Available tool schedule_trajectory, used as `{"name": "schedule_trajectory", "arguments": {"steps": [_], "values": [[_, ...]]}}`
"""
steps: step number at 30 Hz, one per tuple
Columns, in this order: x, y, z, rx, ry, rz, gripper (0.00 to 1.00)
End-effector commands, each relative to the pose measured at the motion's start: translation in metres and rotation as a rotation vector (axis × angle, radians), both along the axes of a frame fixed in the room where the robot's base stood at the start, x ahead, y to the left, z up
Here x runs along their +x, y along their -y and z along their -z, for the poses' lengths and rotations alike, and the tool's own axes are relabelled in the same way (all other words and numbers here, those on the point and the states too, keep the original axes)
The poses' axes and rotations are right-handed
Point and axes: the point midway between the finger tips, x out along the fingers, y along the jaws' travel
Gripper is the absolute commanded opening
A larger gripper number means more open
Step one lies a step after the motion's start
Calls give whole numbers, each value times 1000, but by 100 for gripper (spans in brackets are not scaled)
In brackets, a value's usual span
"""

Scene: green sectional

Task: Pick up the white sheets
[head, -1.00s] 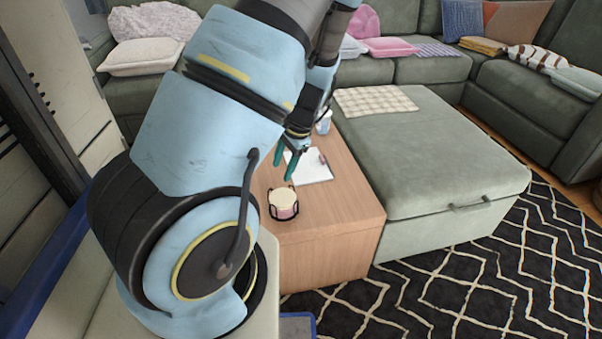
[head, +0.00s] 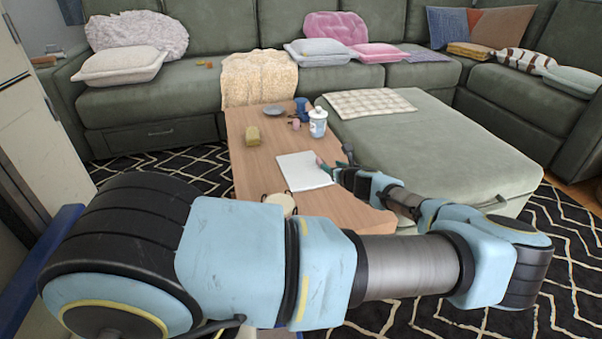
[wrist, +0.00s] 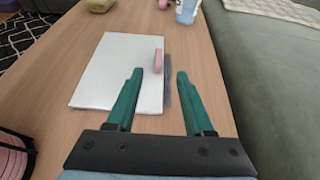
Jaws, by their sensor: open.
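The white sheets (head: 304,171) lie flat as a stack on the wooden coffee table (head: 265,180). They also show in the wrist view (wrist: 110,75), ahead and left of centre. A small pink object (wrist: 158,61) lies at their right edge, on or beside a thin grey strip along that edge. My gripper (wrist: 160,75) has two green fingers, apart and with nothing between them. Its left finger overlaps the right part of the sheets in the wrist view. In the head view my gripper (head: 325,168) is by the right edge of the sheets, partly hidden by its own wrist.
A white cup (head: 318,122), blue mug (head: 302,108), grey dish (head: 274,110) and yellowish block (head: 252,135) stand at the table's far end. A round coaster holder (head: 279,201) is near the front. The green ottoman (head: 440,135) borders the table's right side.

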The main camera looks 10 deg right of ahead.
Motion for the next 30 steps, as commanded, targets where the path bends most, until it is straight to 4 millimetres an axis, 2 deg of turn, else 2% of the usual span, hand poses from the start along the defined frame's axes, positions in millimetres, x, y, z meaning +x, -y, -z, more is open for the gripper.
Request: {"name": "schedule_trajectory", "arguments": {"steps": [6, 14, 21, 25, 30], "values": [[32, -8, 14, 0, -1, -4, 52], [49, -11, 23, 0, -1, -4, 52], [79, -17, 41, -2, -2, -7, 52], [87, -18, 44, -1, -2, -7, 52], [88, -18, 44, -1, -2, -6, 52]]}}
